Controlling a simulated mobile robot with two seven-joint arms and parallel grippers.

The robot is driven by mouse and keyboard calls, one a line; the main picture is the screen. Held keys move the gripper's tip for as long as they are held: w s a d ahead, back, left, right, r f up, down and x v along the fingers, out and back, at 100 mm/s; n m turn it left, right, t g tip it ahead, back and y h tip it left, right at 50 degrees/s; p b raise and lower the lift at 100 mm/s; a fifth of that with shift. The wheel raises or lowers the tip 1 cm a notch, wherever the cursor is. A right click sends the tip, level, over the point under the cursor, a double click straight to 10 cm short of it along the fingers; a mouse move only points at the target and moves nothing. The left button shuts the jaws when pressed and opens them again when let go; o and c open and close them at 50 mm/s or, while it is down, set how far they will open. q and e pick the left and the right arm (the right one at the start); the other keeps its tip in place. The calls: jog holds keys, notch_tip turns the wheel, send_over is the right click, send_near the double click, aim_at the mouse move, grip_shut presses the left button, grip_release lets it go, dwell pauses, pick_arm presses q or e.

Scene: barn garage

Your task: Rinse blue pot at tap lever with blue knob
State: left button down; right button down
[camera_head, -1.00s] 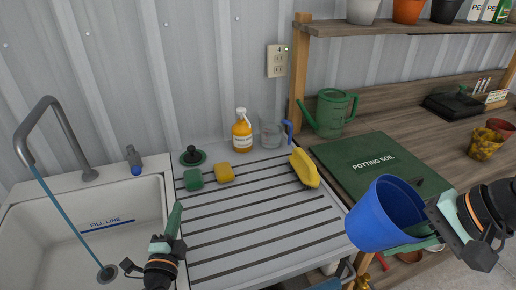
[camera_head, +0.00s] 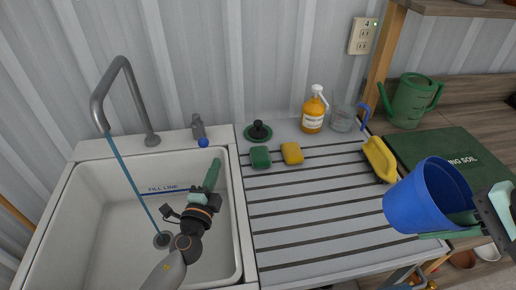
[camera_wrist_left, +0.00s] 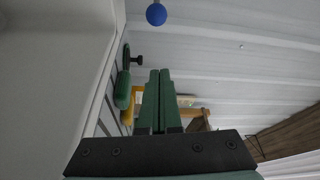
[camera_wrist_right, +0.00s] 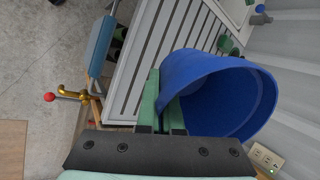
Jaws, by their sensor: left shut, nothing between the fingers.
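The blue pot (camera_head: 425,200) is tilted above the right end of the drainboard. My right gripper (camera_head: 458,226) is shut on the pot's wall, one finger inside and one outside; the pot also shows in the right wrist view (camera_wrist_right: 245,95). The tap (camera_head: 125,90) arches over the sink, and a thin blue water stream (camera_head: 131,180) runs to the drain. The tap lever's blue knob (camera_head: 203,142) is on the sink's back rim and shows in the left wrist view (camera_wrist_left: 156,14). My left gripper (camera_head: 213,166) is shut and empty, below and apart from the knob.
The drainboard (camera_head: 300,225) holds a green sponge (camera_head: 260,157), yellow sponge (camera_head: 292,152), plunger-like stopper (camera_head: 258,131), orange bottle (camera_head: 314,112), glass jug (camera_head: 343,118) and yellow brush (camera_head: 380,158). The sink basin (camera_head: 90,230) is otherwise clear. A green watering can (camera_head: 408,102) stands at right.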

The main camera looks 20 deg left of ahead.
aim_at(202, 145)
pick_arm(q)
jog(key=w, duration=0.5)
jog(key=w+p, duration=0.1)
jog(key=w, duration=0.2)
jog(key=shift+w+a+r, duration=0.35)
jog(key=shift+a, duration=0.05)
pick_arm(e)
jog(key=shift+r, duration=0.55)
pick_arm(q)
jog(key=shift+s+a+f, duration=0.15)
jog(key=shift+a, duration=0.45)
jog(key=shift+s+a+f, duration=0.1)
jog(key=shift+s+a, duration=0.05)
jog(key=shift+a, duration=0.5)
jog(key=shift+s+a+f, duration=0.15)
jog(key=shift+a, duration=0.45)
jog(key=shift+s+a+f+b, duration=0.15)
jog(key=shift+s+a+b, duration=0.45)
jog(key=shift+a, duration=0.1)
pick_arm(e)
jog(key=shift+f, duration=0.6)
pick_arm(q)
jog(key=shift+s+a, duration=0.4)
jog(key=shift+a, duration=0.2)
pick_arm(e)
jog(key=shift+d+f, duration=0.1)
jog(key=shift+f, duration=0.1)
